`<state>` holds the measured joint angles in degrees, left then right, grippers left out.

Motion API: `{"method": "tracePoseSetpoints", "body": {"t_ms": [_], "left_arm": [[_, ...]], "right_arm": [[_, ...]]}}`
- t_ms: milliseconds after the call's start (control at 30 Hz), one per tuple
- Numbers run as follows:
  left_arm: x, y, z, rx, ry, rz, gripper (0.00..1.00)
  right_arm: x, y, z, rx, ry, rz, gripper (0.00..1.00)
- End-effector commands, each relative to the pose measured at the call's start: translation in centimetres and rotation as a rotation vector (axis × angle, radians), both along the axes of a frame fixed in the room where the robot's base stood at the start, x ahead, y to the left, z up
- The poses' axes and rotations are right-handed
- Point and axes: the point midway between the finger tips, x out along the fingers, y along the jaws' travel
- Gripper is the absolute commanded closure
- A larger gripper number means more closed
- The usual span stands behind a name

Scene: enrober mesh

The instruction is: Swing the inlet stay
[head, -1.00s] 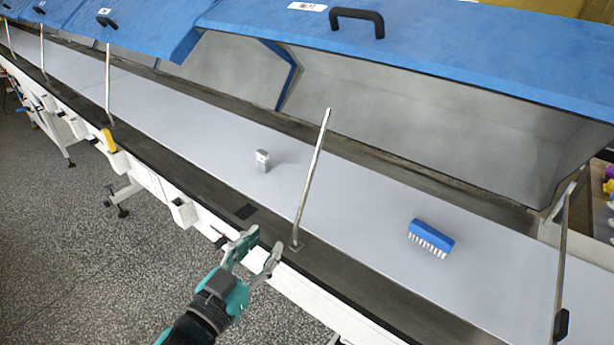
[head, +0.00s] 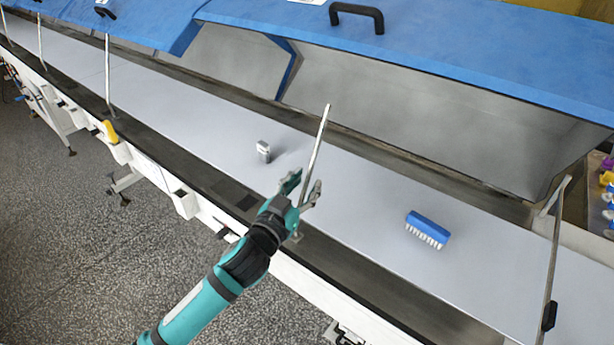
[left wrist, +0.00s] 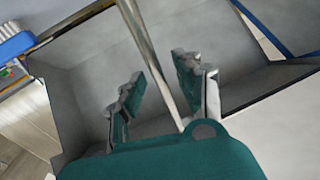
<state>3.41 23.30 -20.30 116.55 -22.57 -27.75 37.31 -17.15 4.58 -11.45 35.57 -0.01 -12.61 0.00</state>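A slim metal stay (head: 317,148) stands tilted from a small foot on the dark near rail of the belt, its upper end free in front of the open blue hood (head: 450,50). My left gripper (head: 306,184) is at the lower-middle part of this stay, with its fingers apart. In the left wrist view the stay (left wrist: 150,55) runs between the two open fingers (left wrist: 157,72), with a visible gap on each side. The stay's foot is partly hidden behind the gripper. My right gripper is not in view.
A blue brush (head: 428,229) and a small grey block (head: 263,151) lie on the pale belt (head: 370,215). Another stay (head: 552,265) with a black grip stands at the right, beside the hood's end. A yellow handle (head: 110,132) sits on the near rail.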

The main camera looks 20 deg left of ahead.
Motion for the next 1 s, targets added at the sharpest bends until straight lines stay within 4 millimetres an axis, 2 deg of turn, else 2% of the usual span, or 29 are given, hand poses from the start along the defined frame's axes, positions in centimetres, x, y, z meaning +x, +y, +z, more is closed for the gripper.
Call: {"method": "tracePoseSetpoints", "body": {"t_ms": [167, 433, 700, 1000], "left_arm": [[1.15, -0.24, 0.01, 0.000, 0.001, 0.000, 0.66], [1.26, -0.26, -0.04, -0.001, 0.000, 0.000, 0.66], [1.24, -0.24, -0.04, 0.000, 0.000, 0.000, 1.00], [1.23, -0.23, -0.03, 0.000, 0.000, 0.000, 1.00]], "right_arm": [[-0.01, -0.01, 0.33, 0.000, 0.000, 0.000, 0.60], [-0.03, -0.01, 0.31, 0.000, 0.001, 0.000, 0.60], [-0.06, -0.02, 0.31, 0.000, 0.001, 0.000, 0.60], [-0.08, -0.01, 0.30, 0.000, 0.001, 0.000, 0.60]]}}
